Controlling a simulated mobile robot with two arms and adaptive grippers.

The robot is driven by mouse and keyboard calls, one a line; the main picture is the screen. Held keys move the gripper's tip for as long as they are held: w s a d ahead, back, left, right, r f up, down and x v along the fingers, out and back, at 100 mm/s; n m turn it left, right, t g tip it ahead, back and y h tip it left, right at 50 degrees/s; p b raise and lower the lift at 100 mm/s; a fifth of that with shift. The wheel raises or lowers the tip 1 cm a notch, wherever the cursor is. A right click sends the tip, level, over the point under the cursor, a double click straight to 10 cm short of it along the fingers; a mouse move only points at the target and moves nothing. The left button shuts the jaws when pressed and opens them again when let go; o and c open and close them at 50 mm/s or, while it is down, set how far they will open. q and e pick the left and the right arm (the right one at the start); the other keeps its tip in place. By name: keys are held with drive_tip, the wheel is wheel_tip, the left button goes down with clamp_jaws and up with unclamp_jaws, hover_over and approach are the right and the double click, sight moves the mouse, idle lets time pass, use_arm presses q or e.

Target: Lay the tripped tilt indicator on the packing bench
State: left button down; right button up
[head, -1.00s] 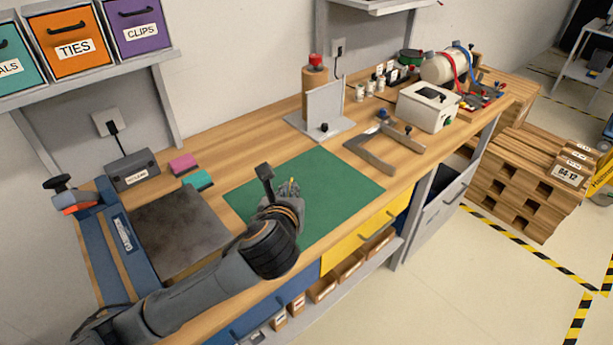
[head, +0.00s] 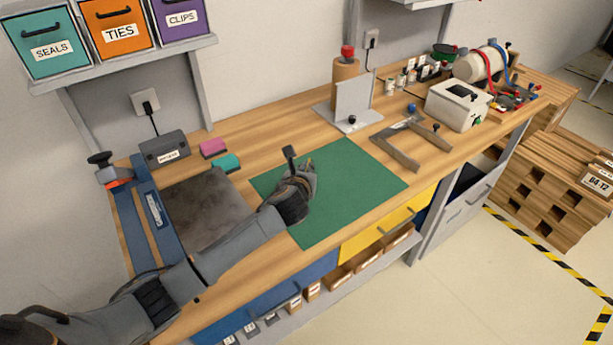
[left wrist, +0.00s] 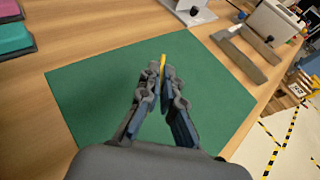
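My left gripper (head: 308,170) is over the green mat (head: 345,205) on the wooden packing bench (head: 262,126). In the left wrist view its fingers (left wrist: 163,76) come together at the tips on a small, thin yellow piece (left wrist: 162,62). This looks like the tilt indicator seen edge-on. Its face and its tripped mark cannot be made out. It is above the mat; whether it touches the mat cannot be told. In the head view the gripper mostly hides it. My right gripper is in neither view.
The mat around the gripper is bare. A dark plate (head: 205,205), pink block (head: 213,147) and teal block (head: 226,163) are left of it. A grey angled bracket (head: 398,150), upright plate stand (head: 353,100) and white box (head: 457,105) are behind and right.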

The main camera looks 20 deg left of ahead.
use_arm(q)
wheel_tip(320, 180, down, 3)
drive_tip(key=shift+w+a+r+p, duration=0.1)
drive_tip(key=shift+w+p, duration=0.05)
drive_tip(key=shift+p, duration=0.15)
drive_tip(key=shift+f, duration=0.3)
drive_tip(key=shift+f, duration=0.1)
drive_tip(key=shift+f, duration=0.2)
drive_tip(key=c, duration=1.5)
unclamp_jaws()
